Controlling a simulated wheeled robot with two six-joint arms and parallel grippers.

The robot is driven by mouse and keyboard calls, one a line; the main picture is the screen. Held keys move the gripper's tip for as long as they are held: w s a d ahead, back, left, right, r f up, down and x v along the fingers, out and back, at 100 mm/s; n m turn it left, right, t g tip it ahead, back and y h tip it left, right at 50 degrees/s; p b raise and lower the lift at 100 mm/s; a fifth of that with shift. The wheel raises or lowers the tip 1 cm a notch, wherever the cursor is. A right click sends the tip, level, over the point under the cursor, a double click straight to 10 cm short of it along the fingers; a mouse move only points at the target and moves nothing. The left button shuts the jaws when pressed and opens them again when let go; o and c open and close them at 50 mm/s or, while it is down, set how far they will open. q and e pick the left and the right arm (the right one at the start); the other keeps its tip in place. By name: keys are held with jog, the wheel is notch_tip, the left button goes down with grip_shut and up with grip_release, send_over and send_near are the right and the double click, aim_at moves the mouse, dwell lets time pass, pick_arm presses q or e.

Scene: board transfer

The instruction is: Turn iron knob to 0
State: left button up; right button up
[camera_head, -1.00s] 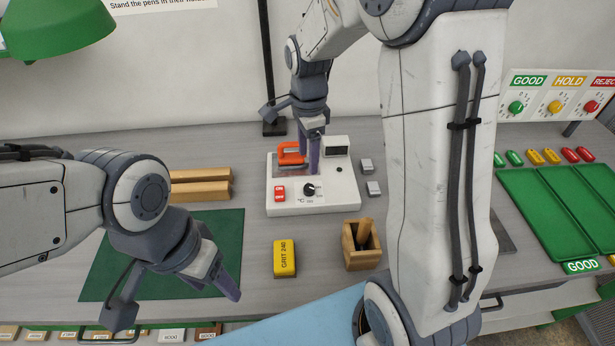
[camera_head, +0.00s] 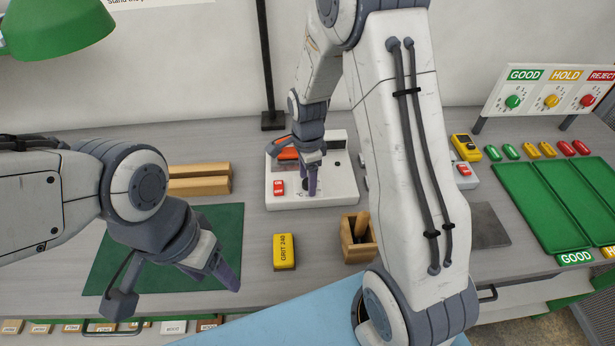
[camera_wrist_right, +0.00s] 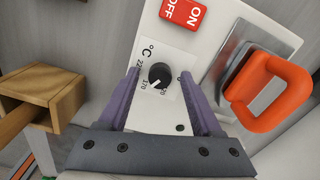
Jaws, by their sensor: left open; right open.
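The iron station (camera_head: 335,196) is a white box on the bench, with a black knob on a °C dial. In the right wrist view the knob (camera_wrist_right: 159,75) sits between the two purple fingers of my right gripper (camera_wrist_right: 162,92), which is open and apart from it. The knob's white pointer aims to the lower left in that view, near the 170 mark. In the head view my right gripper (camera_head: 311,181) is over the station's front and hides the knob. The orange-handled iron (camera_wrist_right: 268,90) rests on its metal plate. My left gripper (camera_head: 182,297) is open above the green mat.
A red ON/OFF switch (camera_wrist_right: 182,12) is beside the dial. A yellow grit block (camera_head: 284,252) and a wooden box (camera_head: 358,240) stand in front of the station. Wooden bars (camera_head: 199,179) lie left; green trays (camera_head: 540,205) are at right.

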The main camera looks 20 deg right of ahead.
grip_shut()
jog(key=shift+n, duration=0.4)
jog(key=n, duration=0.4)
jog(key=shift+n+p, duration=0.3)
jog(key=n, duration=0.6)
jog(key=shift+r, duration=0.1)
jog(key=n+p, duration=0.1)
jog(key=n, duration=0.5)
jog(key=shift+n, duration=0.4)
jog(key=n, duration=0.5)
jog(key=shift+w+n, duration=0.1)
jog(key=shift+n, duration=0.3)
